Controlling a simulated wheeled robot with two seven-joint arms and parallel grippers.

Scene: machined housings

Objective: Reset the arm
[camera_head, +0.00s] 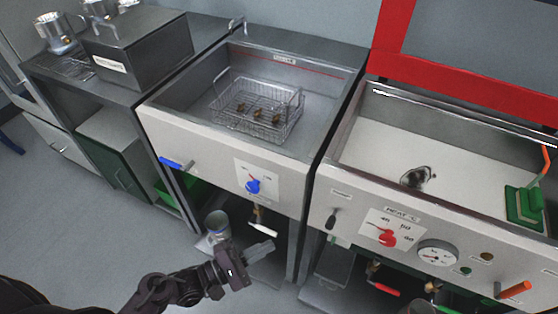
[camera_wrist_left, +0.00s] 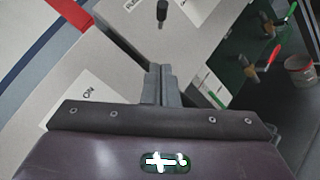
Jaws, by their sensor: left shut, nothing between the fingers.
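My left gripper (camera_head: 262,251) reaches in from the lower left in the head view, in front of the sink units and below the blue dial. Its fingers are shut and empty. In the left wrist view the closed fingers (camera_wrist_left: 161,86) point toward the pale front panels, with a dark knob beyond them. I cannot tell whether they touch anything. My right gripper does not show.
A wire basket (camera_head: 257,110) holding small brass-coloured parts sits in the left sink. The right basin (camera_head: 450,165) holds a dark metal part (camera_head: 417,178). A blue dial (camera_head: 254,186), blue lever (camera_head: 172,162) and red dial (camera_head: 387,238) stick out of the fronts.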

